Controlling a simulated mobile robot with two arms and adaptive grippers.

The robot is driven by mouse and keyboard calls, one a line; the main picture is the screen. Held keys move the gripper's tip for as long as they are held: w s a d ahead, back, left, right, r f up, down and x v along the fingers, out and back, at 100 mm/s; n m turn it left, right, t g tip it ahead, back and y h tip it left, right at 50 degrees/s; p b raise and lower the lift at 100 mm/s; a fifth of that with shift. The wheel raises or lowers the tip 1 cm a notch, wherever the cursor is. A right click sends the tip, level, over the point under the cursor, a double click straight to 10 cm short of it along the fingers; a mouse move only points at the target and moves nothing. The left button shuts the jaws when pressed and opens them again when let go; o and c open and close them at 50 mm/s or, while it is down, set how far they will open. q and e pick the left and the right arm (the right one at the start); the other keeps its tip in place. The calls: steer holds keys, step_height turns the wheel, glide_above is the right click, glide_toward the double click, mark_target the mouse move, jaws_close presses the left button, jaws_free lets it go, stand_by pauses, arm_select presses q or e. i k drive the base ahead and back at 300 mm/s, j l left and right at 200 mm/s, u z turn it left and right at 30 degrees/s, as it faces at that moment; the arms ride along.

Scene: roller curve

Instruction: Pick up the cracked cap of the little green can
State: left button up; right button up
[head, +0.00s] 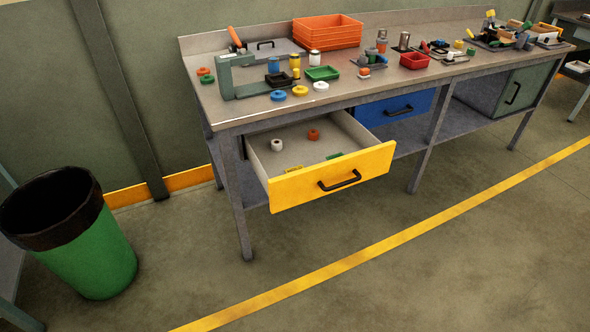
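No little green can is clearly visible in the head view. A small green round piece (207,79), possibly a cap, lies on the bench's left end beside an orange one (203,71). No crack can be made out at this size. A blue ring-like cap (278,95), a yellow one (300,90) and a white one (321,86) lie near the front edge. A blue can (274,65), a yellow can (295,63) and a whitish can (315,58) stand behind them. Neither of my grippers is in view.
A green bin (92,258) stands at left. Orange crates (327,33) sit at the bench's back. The floor in front is clear.

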mark_target(371, 50)
steer(key=i+l+u, duration=0.2)
steer(key=u, duration=0.3)
steer(key=i+l+u, duration=0.1)
steer(key=l+u, duration=0.25)
steer(key=u, duration=0.15)
